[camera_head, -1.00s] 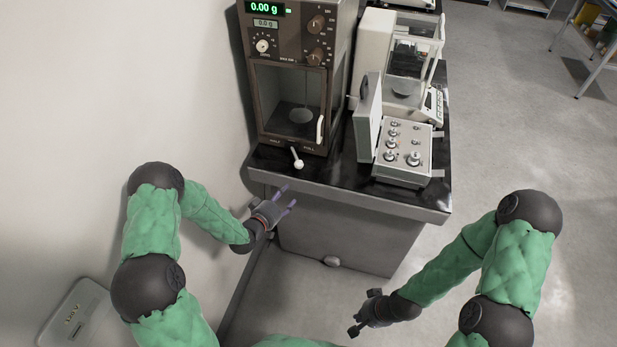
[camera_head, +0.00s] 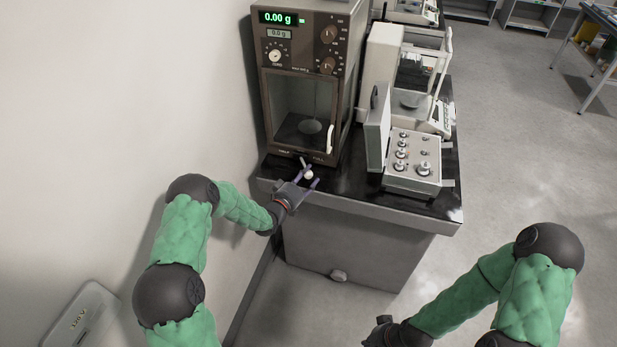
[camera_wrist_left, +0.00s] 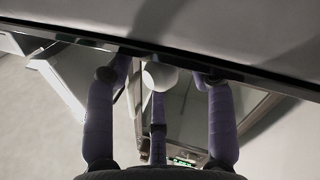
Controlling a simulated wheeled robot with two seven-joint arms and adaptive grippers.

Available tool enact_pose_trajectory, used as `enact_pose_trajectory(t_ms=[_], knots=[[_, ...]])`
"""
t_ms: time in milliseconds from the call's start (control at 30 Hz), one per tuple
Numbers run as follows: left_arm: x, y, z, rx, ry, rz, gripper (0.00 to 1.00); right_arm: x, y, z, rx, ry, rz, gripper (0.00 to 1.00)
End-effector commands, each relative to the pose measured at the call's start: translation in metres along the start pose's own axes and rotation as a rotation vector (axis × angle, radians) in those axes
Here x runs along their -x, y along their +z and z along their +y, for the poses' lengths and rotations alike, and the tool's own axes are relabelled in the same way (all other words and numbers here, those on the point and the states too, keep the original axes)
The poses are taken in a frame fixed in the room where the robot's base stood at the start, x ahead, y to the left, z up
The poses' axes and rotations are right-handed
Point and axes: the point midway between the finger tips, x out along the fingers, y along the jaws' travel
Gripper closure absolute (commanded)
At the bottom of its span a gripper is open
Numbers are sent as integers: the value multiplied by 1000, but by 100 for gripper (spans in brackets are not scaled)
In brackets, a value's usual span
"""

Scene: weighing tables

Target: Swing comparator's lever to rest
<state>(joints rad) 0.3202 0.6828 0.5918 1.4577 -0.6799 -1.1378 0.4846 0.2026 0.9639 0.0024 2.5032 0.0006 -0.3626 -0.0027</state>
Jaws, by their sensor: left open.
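The brown comparator (camera_head: 306,90) stands at the table's left end, its display reading 0.00 g. Its lever, a short stick with a white knob (camera_head: 308,175), sticks out from the front base towards me, slanting slightly right. My left gripper (camera_head: 309,176) is open at the table's front edge, its purple fingers on either side of the knob. In the left wrist view the white knob (camera_wrist_left: 160,76) shows between the spread fingers; I cannot tell whether they touch it. My right gripper (camera_head: 380,328) hangs low near the bottom edge, its fingers too small to read.
An open weight box (camera_head: 412,183) with several weights stands on the dark table, right of the comparator. A white balance (camera_head: 381,75) stands behind it. A wall runs close along the left side. The floor right of the table is clear.

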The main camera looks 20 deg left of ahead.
Motion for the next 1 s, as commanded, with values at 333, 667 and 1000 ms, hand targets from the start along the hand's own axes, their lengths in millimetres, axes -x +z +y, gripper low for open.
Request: enact_pose_trajectory(t_ms=[333, 667, 1000], knots=[[-12, 0, 0, 0, 0, 0, 45, -2, 0, 1, 0, 0, 0, 100], [-11, 0, 0, 0, 0, 0, 100, -2, 0, 1, 0, 0, 0, 100], [-9, 0, -3, 0, 19, -13, 100, -6, 0, 2, 0, 0, 0, 100]])
